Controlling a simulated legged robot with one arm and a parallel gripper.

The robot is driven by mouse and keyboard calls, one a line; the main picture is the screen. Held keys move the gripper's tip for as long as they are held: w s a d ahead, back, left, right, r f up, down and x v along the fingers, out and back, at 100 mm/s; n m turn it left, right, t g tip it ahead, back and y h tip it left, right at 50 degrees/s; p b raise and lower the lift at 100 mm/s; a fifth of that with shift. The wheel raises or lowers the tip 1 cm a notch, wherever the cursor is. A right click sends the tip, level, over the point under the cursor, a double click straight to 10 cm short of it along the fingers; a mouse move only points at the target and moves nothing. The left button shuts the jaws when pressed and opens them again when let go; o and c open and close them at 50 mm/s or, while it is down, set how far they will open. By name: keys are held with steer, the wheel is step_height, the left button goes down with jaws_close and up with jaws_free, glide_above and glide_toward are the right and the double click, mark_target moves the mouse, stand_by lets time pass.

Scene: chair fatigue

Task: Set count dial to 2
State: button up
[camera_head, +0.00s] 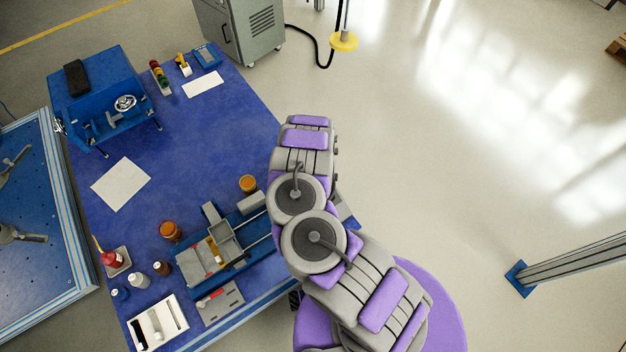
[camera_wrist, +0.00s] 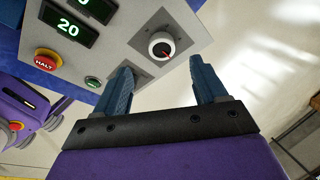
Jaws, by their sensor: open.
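My gripper (camera_wrist: 160,78) is open, with two blue fingers on either side of empty space. The dial lies just beyond the fingertips, between them in the picture, and the fingers look apart from it. In the head view my gripper is not clearly visible, and the dial cannot be made out.
The panel has a green display reading 20 (camera_wrist: 68,28), a red HALT button (camera_wrist: 47,60) and a small green button (camera_wrist: 93,82). The floor at right is mostly clear.

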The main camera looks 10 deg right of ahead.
steer(key=b+x, duration=0.2)
steer(key=x, duration=0.1)
steer(key=d+b+x, duration=0.1)
steer(key=b+x, duration=0.1)
steer(key=x, duration=0.2)
steer(key=shift+d, duration=0.15)
steer(key=shift+w+a+f+b, duration=0.25)
steer(key=shift+a+f+b, duration=0.25)
steer(key=shift+f, duration=0.2)
steer(key=shift+d, duration=0.1)
steer(key=shift+d, duration=0.2)
steer(key=shift+d, duration=0.1)
steer(key=shift+c, duration=0.6)
steer(key=c, duration=0.9)
